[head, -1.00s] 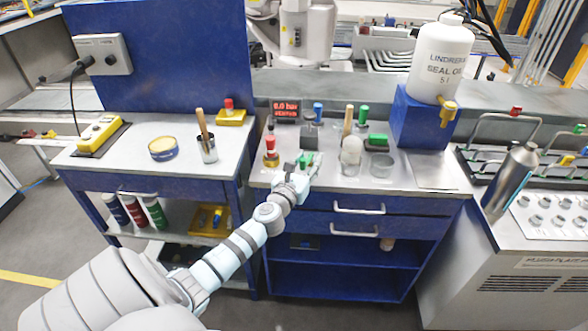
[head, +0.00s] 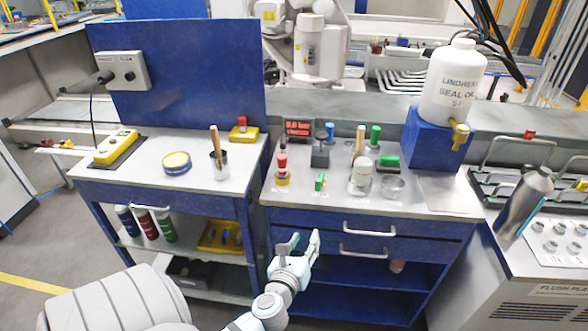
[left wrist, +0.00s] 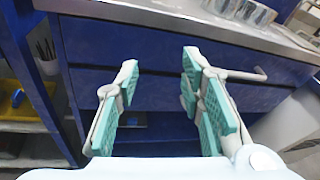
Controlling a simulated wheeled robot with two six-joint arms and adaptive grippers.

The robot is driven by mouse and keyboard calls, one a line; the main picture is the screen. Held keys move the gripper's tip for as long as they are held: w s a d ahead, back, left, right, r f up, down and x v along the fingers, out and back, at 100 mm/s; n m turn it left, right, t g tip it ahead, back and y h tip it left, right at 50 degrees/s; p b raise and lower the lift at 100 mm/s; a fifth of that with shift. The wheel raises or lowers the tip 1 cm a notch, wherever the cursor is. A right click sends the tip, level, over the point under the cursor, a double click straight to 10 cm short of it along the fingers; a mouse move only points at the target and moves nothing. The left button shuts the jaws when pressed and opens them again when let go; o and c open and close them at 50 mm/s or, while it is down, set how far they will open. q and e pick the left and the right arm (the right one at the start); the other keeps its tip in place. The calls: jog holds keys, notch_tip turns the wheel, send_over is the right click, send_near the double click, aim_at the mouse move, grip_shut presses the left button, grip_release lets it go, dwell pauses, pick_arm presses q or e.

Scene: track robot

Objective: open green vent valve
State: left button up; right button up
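A small green-handled valve (head: 320,181) stands near the front of the right workbench top, beside a red-topped fitting (head: 282,170) with a yellow base. I take it for the green vent valve; its handle looks narrow and upright from here. My left gripper (head: 298,243) is below and in front of the bench top, before the blue drawers, apart from the valve. Its two teal-padded fingers stand wide apart with nothing between them in the left wrist view (left wrist: 160,105). The valve does not show in that view. My right gripper is not in view.
A pressure display (head: 298,128), green knob (head: 375,133), green block (head: 388,161), glass jar (head: 361,180) and metal cup (head: 392,187) are on the same bench. A white oil bottle (head: 453,85) stands on a blue block. Drawer handles (head: 368,230) stick out near the gripper.

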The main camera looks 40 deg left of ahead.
pick_arm(q)
jog(key=s+f+n+g, duration=0.2)
jog(key=f+n, duration=0.1)
jog(key=f, duration=0.4)
jog(key=s+f+n+g+h, duration=0.1)
jog(key=s+f+n, duration=0.1)
jog(key=f, duration=0.5)
jog(key=shift+s+d+f+n+g+h, duration=0.2)
jog(key=shift+s+d+n+g+h, duration=0.2)
jog(key=shift+n, duration=0.2)
jog(key=shift+c, duration=0.4)
